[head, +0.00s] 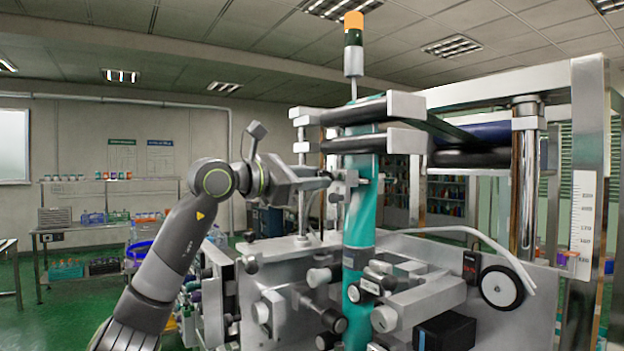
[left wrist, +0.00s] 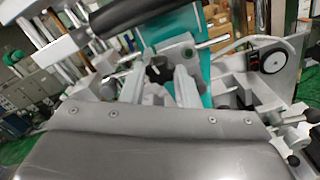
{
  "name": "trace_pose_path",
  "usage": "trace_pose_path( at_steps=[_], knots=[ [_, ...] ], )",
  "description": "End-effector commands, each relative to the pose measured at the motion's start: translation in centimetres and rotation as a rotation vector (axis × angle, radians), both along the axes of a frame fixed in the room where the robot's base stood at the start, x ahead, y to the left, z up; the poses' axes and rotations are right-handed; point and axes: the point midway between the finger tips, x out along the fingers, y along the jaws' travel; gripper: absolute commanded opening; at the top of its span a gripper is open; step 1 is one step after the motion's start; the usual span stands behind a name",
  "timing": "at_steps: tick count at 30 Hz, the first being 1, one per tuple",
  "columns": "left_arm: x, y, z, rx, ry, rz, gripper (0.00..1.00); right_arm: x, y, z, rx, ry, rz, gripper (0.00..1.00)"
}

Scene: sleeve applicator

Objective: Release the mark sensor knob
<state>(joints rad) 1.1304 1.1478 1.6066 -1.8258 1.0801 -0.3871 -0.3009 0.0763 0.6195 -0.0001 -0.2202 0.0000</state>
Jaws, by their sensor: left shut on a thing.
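My left gripper (head: 326,181) reaches in from the left and meets the mark sensor bracket (head: 349,183), a small metal block in front of the teal sleeve film (head: 362,215). In the left wrist view the two grey fingers of the left gripper (left wrist: 169,82) point at a black lobed knob (left wrist: 158,69) and are shut on it. In the head view the fingers and bracket hide most of the knob. The teal film (left wrist: 185,25) runs just behind it. My right gripper is in neither view.
Black rollers (head: 362,112) sit above the bracket. Shelving with bottles (head: 110,220) stands far back left.

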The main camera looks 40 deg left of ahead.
Motion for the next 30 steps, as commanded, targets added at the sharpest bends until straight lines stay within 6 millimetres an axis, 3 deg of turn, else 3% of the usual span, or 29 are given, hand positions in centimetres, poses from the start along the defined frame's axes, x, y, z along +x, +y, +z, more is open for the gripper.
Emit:
trace_pose_path(
  at_steps=[30],
  knots=[
    [0.0,0.1,0.1,-0.886,0.362,0.002,0.05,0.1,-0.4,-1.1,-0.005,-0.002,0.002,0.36]
  ],
)
